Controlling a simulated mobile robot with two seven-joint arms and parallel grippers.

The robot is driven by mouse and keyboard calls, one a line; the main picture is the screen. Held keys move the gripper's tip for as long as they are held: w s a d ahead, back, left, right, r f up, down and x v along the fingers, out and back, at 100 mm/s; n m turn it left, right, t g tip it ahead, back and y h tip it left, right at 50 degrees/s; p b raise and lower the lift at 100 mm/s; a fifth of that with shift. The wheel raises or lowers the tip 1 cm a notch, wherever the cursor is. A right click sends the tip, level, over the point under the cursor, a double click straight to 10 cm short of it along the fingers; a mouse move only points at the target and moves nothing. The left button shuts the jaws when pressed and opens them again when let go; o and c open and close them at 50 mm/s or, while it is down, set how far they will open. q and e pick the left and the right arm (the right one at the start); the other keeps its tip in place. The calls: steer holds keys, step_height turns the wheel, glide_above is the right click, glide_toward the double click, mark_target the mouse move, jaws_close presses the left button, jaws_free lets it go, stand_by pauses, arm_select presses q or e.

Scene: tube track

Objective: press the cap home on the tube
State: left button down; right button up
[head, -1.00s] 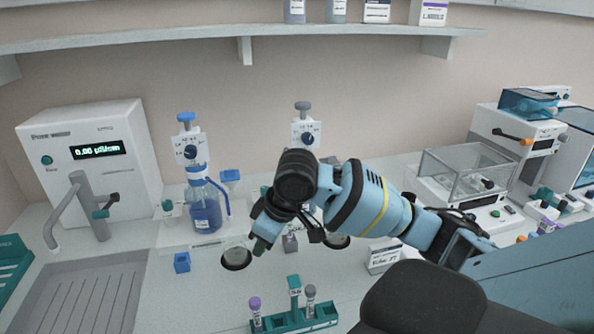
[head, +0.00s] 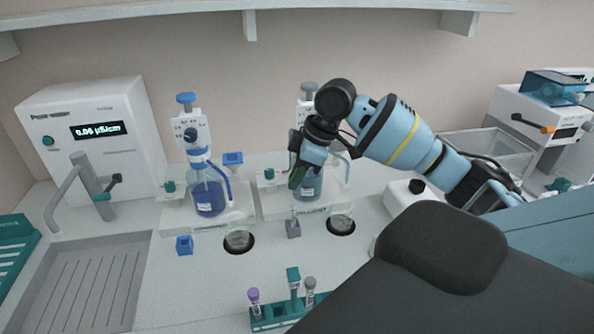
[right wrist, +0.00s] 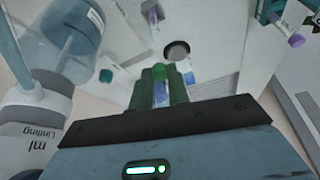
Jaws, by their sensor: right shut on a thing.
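A teal rack (head: 270,318) at the front holds a purple-capped tube (head: 254,301) and a grey-capped tube (head: 310,290), with a teal upright between them. A purple-capped tube (right wrist: 284,29) also shows in the right wrist view. My right gripper (head: 295,180) is in front of the grey-topped dispenser's bottle, above the bench and well behind the rack. In the right wrist view its green fingers (right wrist: 160,88) are shut on a small pale-blue thing (right wrist: 160,93). The fingers hide most of it, so I cannot tell whether it is a cap or a tube. My left gripper is out of view.
A blue-topped dispenser (head: 207,190) stands left of the grey-topped one (head: 309,184). A blue block (head: 184,245) and a grey block (head: 293,228) sit near two round wells (head: 239,241) (head: 341,225). A grey drain tray (head: 95,280) lies front left. Bench between tray and rack is clear.

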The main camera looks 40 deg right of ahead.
mark_target(292, 205)
steer(key=shift+f, duration=2.3)
steer(key=shift+f, duration=0.65)
stand_by(1.0)
steer(key=o, duration=0.8)
steer(key=shift+v, duration=3.95)
steer(key=shift+a, duration=0.1)
